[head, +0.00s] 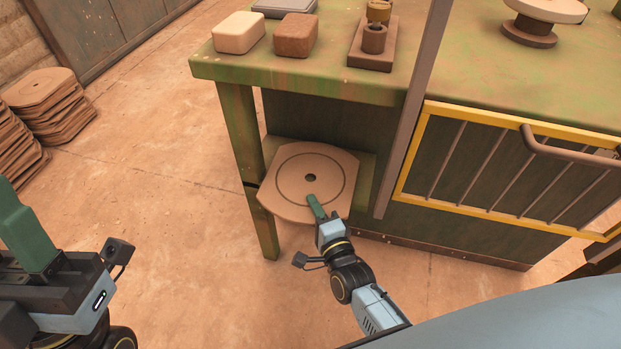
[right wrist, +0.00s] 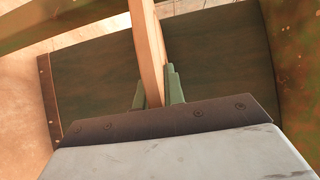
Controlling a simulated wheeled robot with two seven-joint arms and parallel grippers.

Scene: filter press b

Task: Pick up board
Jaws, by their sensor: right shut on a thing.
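The board (head: 287,192) is a flat tan plate with rounded sides, a ring groove and a small dark centre hole. In the head view it is beside the green bench's left leg, below the bench top. My right gripper (head: 316,207) is shut on its near edge. In the right wrist view the board (right wrist: 149,50) shows edge-on between the green fingers of my right gripper (right wrist: 156,90). Whether the board still rests on a support beneath it cannot be told. My left gripper (head: 28,235) is at the lower left, away from the board, and partly cut off by the frame.
The green bench (head: 225,68) overhangs the board, with its leg (head: 243,150) at the left. A grey post (head: 412,115) and a yellow-framed barred guard (head: 410,160) stand to the right. Stacks of similar plates (head: 62,112) lie at the far left. The floor between is clear.

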